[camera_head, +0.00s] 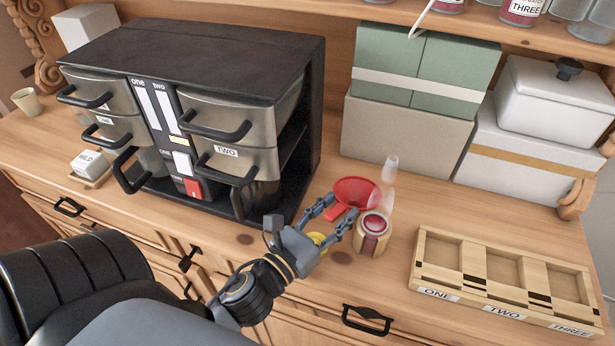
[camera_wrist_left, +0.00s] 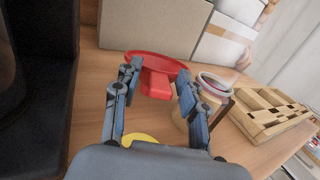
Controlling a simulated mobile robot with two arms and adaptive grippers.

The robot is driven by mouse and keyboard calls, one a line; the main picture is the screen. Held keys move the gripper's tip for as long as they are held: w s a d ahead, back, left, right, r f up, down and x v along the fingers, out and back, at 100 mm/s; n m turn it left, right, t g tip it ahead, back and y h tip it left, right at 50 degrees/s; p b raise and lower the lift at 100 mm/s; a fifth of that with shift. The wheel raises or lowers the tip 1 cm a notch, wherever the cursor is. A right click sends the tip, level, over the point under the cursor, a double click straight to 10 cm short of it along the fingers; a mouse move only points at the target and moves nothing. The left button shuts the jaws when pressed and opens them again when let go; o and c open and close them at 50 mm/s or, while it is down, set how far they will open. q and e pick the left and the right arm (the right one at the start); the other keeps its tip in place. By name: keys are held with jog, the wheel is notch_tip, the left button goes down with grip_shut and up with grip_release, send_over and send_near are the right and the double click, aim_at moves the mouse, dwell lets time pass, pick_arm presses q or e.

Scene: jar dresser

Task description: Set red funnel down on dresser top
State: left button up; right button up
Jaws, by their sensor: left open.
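The red funnel (camera_head: 358,191) is on the dresser top (camera_head: 400,262), just right of the black appliance. In the left wrist view the red funnel (camera_wrist_left: 157,70) shows its wide rim and a red tab or handle facing me. My left gripper (camera_head: 335,217) is open, with its fingertips at the near side of the funnel. In the wrist view the fingers of the left gripper (camera_wrist_left: 160,85) are spread on both sides of the red tab. I cannot tell whether they touch it. My right gripper is not in view.
A jar with a red label (camera_head: 373,234) stands close beside the right finger. A wooden tray with compartments labelled ONE, TWO, THREE (camera_head: 476,297) lies to the right.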

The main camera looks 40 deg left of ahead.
pick_arm(q)
jog(key=s+b, duration=0.1)
jog(key=s, duration=0.1)
jog(key=s+b, duration=0.1)
jog(key=s, duration=0.1)
jog(key=s+b, duration=0.1)
jog(key=s, duration=0.1)
jog(key=shift+a+f, duration=0.4)
jog(key=s, duration=0.3)
jog(key=s+p, duration=0.1)
jog(key=shift+s+a+r, duration=0.2)
jog(key=shift+a, duration=0.05)
jog(key=shift+s, duration=0.7)
